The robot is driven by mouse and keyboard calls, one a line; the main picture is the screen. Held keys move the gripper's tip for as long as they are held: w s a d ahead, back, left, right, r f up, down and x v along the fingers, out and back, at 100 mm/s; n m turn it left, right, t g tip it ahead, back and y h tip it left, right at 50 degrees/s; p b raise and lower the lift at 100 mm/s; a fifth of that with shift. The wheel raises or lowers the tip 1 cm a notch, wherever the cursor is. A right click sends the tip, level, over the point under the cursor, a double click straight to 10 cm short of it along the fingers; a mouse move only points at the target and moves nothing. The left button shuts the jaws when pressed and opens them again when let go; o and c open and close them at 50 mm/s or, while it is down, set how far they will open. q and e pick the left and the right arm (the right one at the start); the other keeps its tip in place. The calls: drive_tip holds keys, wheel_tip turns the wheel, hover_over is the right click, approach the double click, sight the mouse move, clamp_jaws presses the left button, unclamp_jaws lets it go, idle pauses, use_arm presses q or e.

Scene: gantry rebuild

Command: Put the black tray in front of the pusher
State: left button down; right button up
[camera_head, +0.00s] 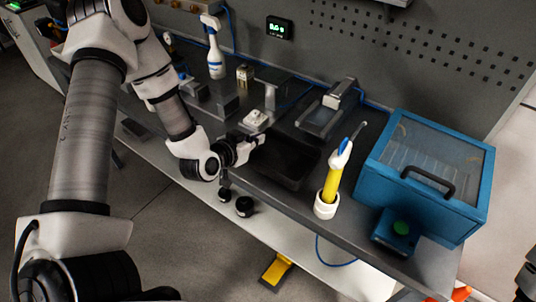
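The black tray (287,181) is a dark, shallow open box on the grey bench top, right of my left gripper. My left gripper (259,141) reaches in from the left and its fingertips are at the tray's left rim. The view is too small to tell whether the fingers are closed on the rim. A grey machine with a raised block and a flat bed (325,116) stands behind the tray; it may be the pusher, but I cannot tell for sure. My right gripper is not clearly seen.
A white holder (326,206) with a yellow-handled brush stands right of the tray. A blue box with a clear lid (430,165) and a blue green-button box (396,236) are further right. A spray bottle (214,55) stands at the back. Two black round parts (243,206) are near the front edge.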

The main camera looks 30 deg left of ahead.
sight(257, 153)
use_arm(q)
drive_tip(key=f, duration=0.5)
drive_tip(key=shift+w+f, duration=0.2)
drive_tip(key=shift+f, duration=0.05)
drive_tip(key=shift+s, duration=0.2)
drive_tip(key=shift+f, duration=0.1)
drive_tip(key=c, duration=1.3)
unclamp_jaws()
drive_tip(key=shift+w, duration=0.1)
